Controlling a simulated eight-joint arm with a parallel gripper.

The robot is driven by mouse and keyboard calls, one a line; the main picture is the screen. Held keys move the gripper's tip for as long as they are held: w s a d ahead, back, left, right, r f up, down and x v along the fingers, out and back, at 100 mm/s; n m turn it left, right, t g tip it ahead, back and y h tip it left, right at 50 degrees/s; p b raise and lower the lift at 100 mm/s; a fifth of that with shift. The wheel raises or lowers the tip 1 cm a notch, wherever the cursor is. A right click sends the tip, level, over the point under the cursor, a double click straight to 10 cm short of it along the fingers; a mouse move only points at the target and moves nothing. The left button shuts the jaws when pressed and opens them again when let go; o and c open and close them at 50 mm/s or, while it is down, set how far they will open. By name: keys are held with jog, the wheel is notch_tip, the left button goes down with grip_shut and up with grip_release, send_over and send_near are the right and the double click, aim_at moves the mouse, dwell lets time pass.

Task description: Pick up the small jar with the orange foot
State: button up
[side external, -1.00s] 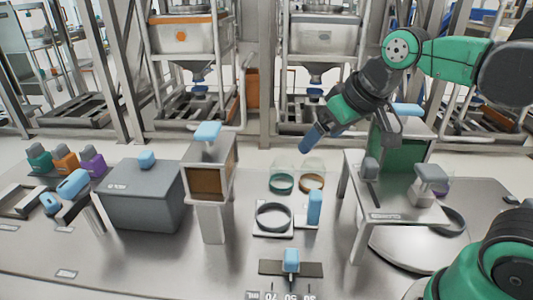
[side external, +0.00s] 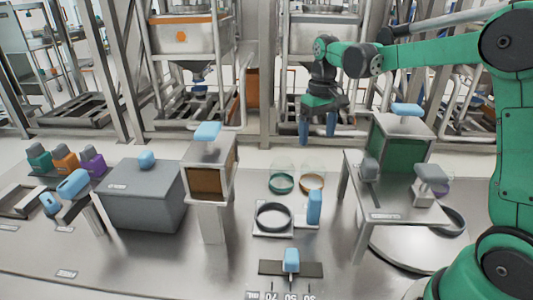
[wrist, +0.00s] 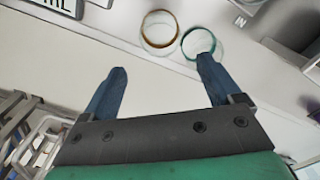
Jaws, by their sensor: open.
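The small clear jar with the orange-brown foot (side external: 312,182) stands upright on the steel table in the side view. It also shows near the top middle of the wrist view (wrist: 159,31). A similar clear jar with a teal foot (side external: 281,184) stands close beside it, to its left in the side view and to its right in the wrist view (wrist: 199,45). My gripper (side external: 318,132) points down above and behind the jars in the side view, apart from them. Its two blue fingers (wrist: 162,70) are spread and empty in the wrist view.
A dark ring on a plate (side external: 273,217) and a light-blue upright block (side external: 314,207) stand in front of the jars. A tall box on a pedestal (side external: 209,178) is left, a small steel bench (side external: 400,205) right. A grey box (side external: 143,197) stands farther left.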

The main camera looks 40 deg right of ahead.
aim_at(313, 172)
notch_tip(313, 172, down, 11)
jog(key=shift+f, duration=0.15)
dwell(0.4)
jog(key=c, duration=1)
